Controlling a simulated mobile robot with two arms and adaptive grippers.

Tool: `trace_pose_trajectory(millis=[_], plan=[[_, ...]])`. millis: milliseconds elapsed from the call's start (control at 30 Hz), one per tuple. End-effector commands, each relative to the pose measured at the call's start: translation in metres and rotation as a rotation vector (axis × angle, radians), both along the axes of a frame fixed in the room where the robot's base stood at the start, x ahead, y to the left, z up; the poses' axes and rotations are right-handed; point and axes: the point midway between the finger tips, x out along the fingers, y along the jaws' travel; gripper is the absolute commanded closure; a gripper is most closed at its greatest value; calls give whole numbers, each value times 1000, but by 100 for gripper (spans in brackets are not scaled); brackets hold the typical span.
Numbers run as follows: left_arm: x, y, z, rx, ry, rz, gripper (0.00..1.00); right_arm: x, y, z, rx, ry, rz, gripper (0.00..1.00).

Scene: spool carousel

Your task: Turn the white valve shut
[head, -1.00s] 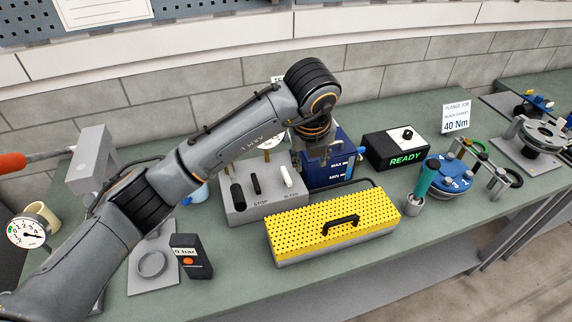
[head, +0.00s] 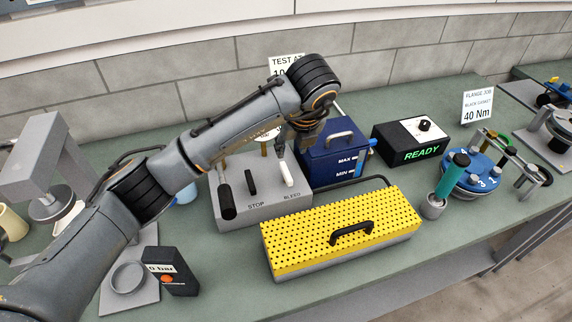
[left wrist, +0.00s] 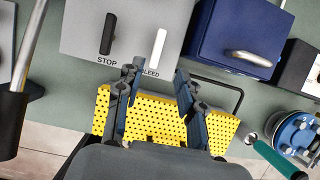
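The white valve handle (head: 286,174) stands on the grey block (head: 258,206) above the word BLEED. In the left wrist view the white handle (left wrist: 158,48) lies ahead of my left gripper (left wrist: 156,72), roughly in line with the space between its fingers. The fingers are apart and empty. In the head view my left gripper (head: 290,145) points down just behind and above the white handle, partly hidden by its own wrist. I see no contact with the handle. My right gripper is in neither view.
A black STOP handle (head: 251,181) and a larger black lever (head: 226,198) stand left of the white one. A blue box (head: 331,152) is close on the right. A yellow perforated case (head: 340,232) lies in front. The black READY box (head: 411,142) is farther right.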

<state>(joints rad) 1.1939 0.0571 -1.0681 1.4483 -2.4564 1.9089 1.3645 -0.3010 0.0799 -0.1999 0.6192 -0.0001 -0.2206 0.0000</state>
Motion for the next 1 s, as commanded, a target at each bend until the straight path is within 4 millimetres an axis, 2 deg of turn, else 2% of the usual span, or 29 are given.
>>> trace_pose_trajectory(millis=[33, 200, 500, 700, 1000], plan=[[2, 2, -7, 3, 6, 2, 62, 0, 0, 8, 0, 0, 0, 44], [15, 6, -40, 2, 7, 3, 62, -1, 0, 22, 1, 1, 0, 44], [35, 12, -92, 2, 4, 0, 62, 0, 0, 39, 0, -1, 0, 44], [41, 14, -107, 2, 2, -1, 62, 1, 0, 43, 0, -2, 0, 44], [42, 14, -109, 1, 0, -3, 62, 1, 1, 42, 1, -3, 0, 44]])
